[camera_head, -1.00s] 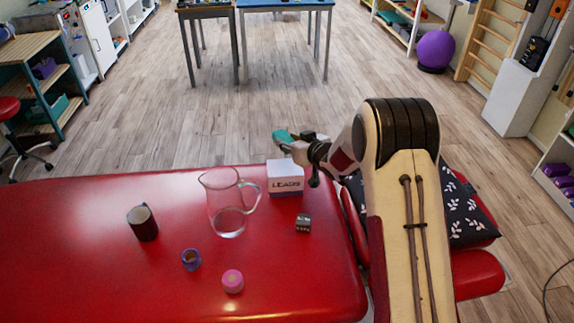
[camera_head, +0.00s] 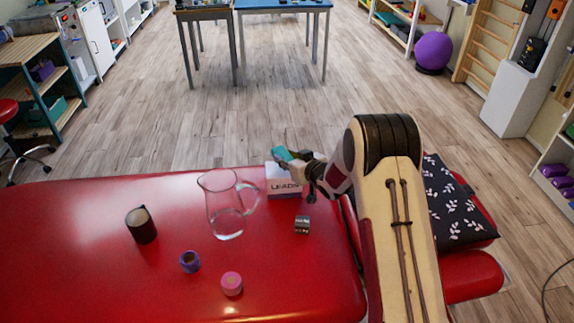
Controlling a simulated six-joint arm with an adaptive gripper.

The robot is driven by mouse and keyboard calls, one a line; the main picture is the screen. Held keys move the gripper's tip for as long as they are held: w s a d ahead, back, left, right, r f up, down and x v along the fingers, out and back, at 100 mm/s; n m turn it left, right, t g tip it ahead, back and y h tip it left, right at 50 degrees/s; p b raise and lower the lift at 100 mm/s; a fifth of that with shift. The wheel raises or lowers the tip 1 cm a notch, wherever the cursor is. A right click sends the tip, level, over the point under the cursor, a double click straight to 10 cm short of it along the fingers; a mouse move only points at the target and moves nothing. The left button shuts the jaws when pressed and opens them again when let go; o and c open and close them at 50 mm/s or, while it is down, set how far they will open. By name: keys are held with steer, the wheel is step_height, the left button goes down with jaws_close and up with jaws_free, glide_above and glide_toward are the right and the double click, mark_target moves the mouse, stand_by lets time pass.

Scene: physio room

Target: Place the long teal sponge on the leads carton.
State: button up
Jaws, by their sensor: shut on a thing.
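The long teal sponge (camera_head: 282,154) is in my gripper (camera_head: 291,158), which is shut on it. The sponge sits at the top of the white leads carton (camera_head: 284,188), over its upper edge in the picture. I cannot tell whether the sponge touches the carton top. The carton stands upright on the red treatment table, near its far edge, with its "LEADS" face toward me. My gripper covers part of the carton's top right.
A glass jug (camera_head: 226,212) stands just left of the carton. A dark cup (camera_head: 141,224), a purple roll (camera_head: 190,261) and a pink roll (camera_head: 232,283) are on the red table (camera_head: 80,250). A patterned pillow (camera_head: 452,205) lies right.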

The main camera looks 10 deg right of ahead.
steer(key=shift+f, duration=1.55)
steer(key=shift+f, duration=0.1)
steer(key=o, duration=0.9)
steer(key=v, duration=1.2)
steer(key=shift+r, duration=0.2)
